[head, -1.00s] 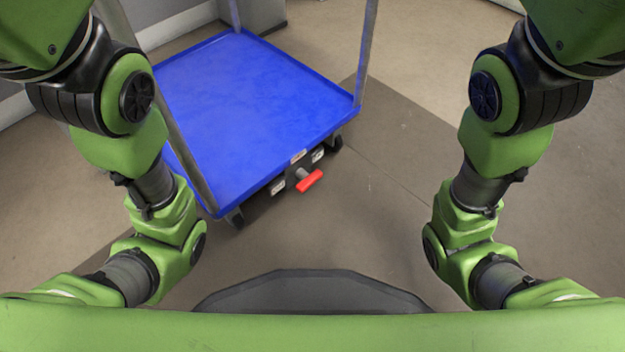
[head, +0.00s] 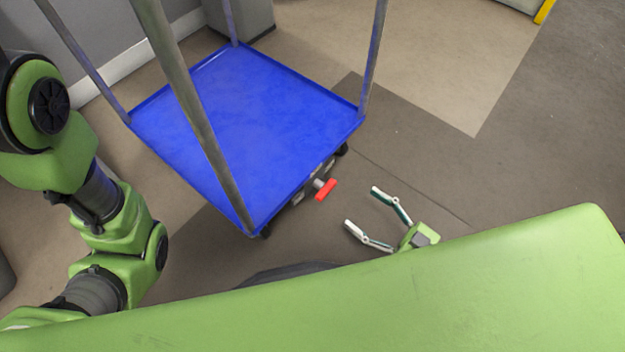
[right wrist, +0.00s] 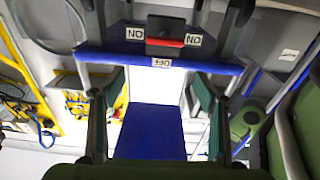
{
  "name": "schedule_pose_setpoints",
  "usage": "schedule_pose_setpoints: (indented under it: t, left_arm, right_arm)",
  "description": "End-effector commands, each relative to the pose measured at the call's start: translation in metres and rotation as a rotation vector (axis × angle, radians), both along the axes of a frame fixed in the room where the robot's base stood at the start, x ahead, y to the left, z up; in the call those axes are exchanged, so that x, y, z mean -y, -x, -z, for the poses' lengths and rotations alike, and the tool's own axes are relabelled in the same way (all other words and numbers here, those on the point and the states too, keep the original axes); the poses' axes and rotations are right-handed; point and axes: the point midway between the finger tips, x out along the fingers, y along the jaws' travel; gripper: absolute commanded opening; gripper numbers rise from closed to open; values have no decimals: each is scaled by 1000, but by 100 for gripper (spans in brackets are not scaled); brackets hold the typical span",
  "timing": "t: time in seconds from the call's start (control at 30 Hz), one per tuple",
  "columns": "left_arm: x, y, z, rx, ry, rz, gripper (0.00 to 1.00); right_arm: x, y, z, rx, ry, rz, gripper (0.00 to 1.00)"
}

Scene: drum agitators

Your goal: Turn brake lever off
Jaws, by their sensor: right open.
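The red brake lever (head: 325,189) sticks out from the near lower edge of the blue cart (head: 250,125). In the right wrist view the red lever (right wrist: 165,42) lies crosswise, with an ON label (right wrist: 134,33) on one side and another ON label (right wrist: 193,40) on the other. An OFF label (right wrist: 161,62) shows below it in that picture. My right gripper (head: 363,207) is open and empty, low near the floor. Its spread fingers point toward the lever, a short gap away and not touching. My left gripper is out of view.
Upright metal posts (head: 372,60) rise from the cart's corners. A grey wall (head: 85,45) stands behind the cart at left. The floor (head: 480,170) right of the cart is clear.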

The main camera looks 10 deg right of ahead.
Motion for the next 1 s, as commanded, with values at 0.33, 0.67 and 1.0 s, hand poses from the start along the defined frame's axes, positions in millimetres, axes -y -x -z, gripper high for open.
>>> schedule_pose_setpoints:
  t: [0.33,0.67,1.0]
  left_arm:
    - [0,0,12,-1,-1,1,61]
    - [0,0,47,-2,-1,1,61]
    - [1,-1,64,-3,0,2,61]
  right_arm:
    - [-5,2,21,-52,14,-8,67]
    - [-49,-54,22,-49,12,-7,67]
    - [-73,-85,19,-52,14,-7,67]
